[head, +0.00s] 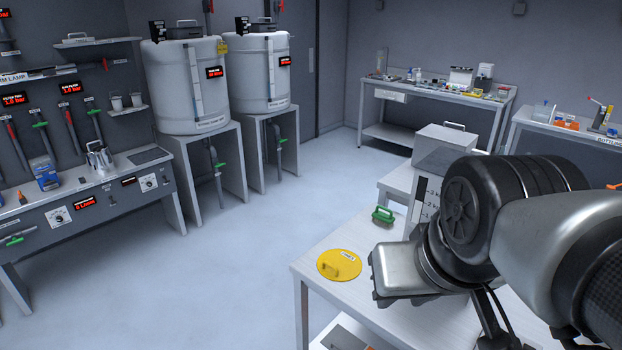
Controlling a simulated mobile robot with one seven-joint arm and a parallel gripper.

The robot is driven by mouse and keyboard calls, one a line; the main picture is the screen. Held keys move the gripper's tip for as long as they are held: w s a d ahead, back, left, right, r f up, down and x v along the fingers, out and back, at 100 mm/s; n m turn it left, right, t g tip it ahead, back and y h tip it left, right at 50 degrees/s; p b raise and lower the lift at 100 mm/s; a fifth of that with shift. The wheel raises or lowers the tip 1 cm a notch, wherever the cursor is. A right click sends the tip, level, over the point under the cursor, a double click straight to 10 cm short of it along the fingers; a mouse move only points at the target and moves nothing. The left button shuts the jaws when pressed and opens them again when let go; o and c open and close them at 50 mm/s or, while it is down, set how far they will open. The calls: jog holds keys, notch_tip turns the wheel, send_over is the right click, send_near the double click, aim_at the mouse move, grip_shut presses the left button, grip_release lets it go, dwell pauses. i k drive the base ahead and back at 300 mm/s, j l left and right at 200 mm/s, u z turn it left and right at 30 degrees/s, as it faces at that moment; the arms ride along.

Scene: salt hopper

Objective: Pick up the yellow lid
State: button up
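The yellow lid (331,268) is a flat round disc with a raised yellow handle and a small white label. It lies flat near the left corner of the white table (400,322). My arm reaches in from the right, and its blocky metal end, my gripper (376,290), is just right of the lid with a small gap in the picture. The fingers are not clearly visible, so I cannot tell whether they are open or shut. I see nothing held. The lid is fully in view.
A green-handled object (382,215) stands behind the lid on the table. A grey box with a top handle (445,150) stands farther back. Two large white tanks (185,85) on stands are at the back left. The floor left of the table is clear.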

aim_at(340, 266)
jog(key=i+j+z, duration=0.15)
jog(key=j, duration=0.2)
jog(key=i+j+z, duration=0.1)
jog(key=i+j, duration=0.15)
jog(key=i+j+z, duration=0.15)
jog(key=j, duration=0.35)
jog(key=i+j+z, duration=0.15)
jog(key=j, duration=0.25)
jog(key=i+j+z, duration=0.1)
jog(key=j, duration=0.3)
jog(key=i+j, duration=0.15)
jog(key=j, duration=0.25)
jog(key=i+j+z, duration=0.15)
jog(key=j, duration=0.25)
jog(key=i+j, duration=0.1)
jog(key=j, duration=0.3)
jog(key=z, duration=0.25)
